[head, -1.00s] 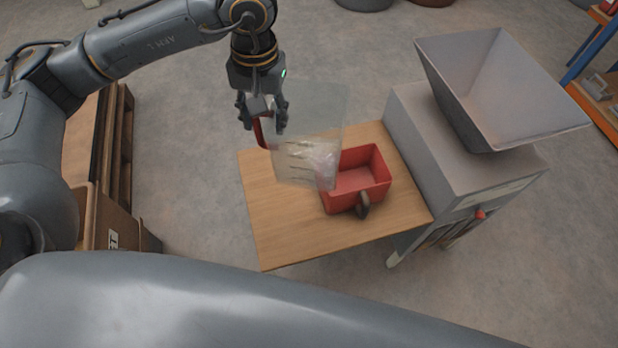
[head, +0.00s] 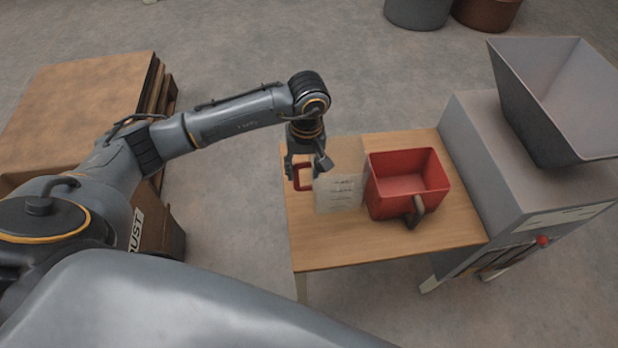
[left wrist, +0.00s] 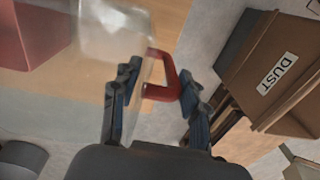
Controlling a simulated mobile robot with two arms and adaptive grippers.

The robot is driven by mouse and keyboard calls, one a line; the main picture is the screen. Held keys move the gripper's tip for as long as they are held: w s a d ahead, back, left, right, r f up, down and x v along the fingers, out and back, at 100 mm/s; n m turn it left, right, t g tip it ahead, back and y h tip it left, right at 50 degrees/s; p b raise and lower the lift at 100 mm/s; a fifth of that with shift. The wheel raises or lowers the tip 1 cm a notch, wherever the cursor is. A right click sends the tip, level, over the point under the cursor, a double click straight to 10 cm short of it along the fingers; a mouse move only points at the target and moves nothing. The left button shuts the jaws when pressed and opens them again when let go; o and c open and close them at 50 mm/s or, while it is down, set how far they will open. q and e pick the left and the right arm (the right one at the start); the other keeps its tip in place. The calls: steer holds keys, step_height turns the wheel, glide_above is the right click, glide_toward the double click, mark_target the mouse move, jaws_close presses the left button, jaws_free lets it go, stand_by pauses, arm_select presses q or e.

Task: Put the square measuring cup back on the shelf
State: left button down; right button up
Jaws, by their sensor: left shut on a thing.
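The square measuring cup (head: 338,193) is clear, with dark markings and a red handle, and shows just left of a red box-like scoop on the wooden table. My left gripper (head: 304,172) is shut on the cup's red handle. In the left wrist view, the fingers (left wrist: 152,95) are on either side of the red handle (left wrist: 162,80), and the clear cup wall (left wrist: 112,38) is to the left. I cannot tell whether the cup's base touches the table. No shelf shows clearly now. My right gripper is out of view.
The red scoop (head: 400,175) with a dark handle stands on the wooden table (head: 340,245). A grey machine with a hopper (head: 545,100) is at the table's right. A DUST box (head: 158,235) and pallet stack (head: 85,95) are at left. Two bins (head: 418,12) stand behind.

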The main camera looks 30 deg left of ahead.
mark_target(303, 188)
arm_select(q)
step_height(303, 188, down, 4)
steer(key=shift+f, duration=0.35)
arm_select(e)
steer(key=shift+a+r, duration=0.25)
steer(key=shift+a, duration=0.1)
arm_select(q)
steer(key=shift+f, duration=0.15)
steer(key=c, duration=0.7)
jaws_free()
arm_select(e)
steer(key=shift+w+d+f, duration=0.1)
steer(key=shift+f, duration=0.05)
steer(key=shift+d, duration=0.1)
arm_select(q)
steer(key=shift+r+p, duration=0.3)
steer(key=shift+p, duration=0.05)
steer(key=r, duration=0.4)
steer(key=r+b, duration=0.1)
steer(key=r, duration=0.3)
steer(key=r+b, duration=0.1)
steer(key=r, duration=0.2)
steer(key=shift+w+d+r, duration=0.25)
steer(key=shift+d+r, duration=0.05)
steer(key=shift+r, duration=0.1)
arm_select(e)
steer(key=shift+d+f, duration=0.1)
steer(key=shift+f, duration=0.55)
